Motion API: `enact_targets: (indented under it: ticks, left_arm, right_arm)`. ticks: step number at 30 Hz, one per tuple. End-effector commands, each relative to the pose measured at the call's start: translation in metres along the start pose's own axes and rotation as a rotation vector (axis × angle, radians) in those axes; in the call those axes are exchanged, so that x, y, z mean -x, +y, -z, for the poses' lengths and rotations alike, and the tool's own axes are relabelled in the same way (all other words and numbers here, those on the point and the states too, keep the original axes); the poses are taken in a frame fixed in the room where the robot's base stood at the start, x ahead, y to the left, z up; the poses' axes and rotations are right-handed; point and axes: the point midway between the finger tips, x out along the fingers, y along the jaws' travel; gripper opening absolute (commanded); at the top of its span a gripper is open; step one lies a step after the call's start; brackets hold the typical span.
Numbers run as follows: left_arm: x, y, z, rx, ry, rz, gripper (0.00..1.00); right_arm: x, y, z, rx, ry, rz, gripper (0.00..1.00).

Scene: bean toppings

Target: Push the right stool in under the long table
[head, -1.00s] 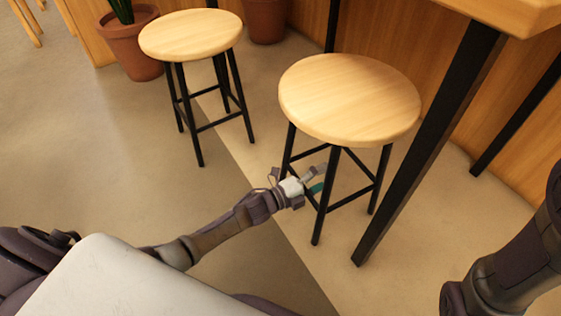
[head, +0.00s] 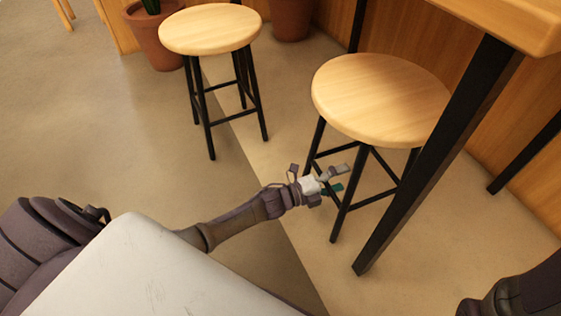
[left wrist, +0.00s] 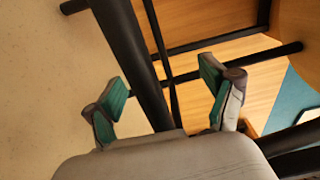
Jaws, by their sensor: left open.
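The right stool (head: 381,98), with a round light wood seat and black legs, stands upright beside the long table's black front leg (head: 440,150). The right edge of its seat reaches that table leg in the head view. The long table (head: 520,22) has a wooden top at the upper right. My left gripper (head: 338,180) is open, low at the stool's left side. In the left wrist view a black stool leg (left wrist: 135,55) runs between the open fingers (left wrist: 164,97); I cannot tell if they touch it. My right gripper is out of view.
Another similar stool (head: 211,31) stands to the left, with a potted plant (head: 158,40) behind it. A wooden panel (head: 415,40) closes off the back. The floor (head: 110,130) at the left is clear.

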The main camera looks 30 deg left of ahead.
Motion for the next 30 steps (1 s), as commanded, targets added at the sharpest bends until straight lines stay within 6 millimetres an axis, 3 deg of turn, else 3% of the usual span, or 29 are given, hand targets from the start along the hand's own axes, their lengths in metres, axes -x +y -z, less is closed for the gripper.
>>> enact_targets:
  ticks: [21,30]
  left_arm:
    - [0.088,-0.001,0.0,0.001,-0.001,-0.004,0.83]
    - [0.104,0.0,0.0,0.0,0.0,-0.002,0.83]
  right_arm:
    - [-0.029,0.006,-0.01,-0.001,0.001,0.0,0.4]
    - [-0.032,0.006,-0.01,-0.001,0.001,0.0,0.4]
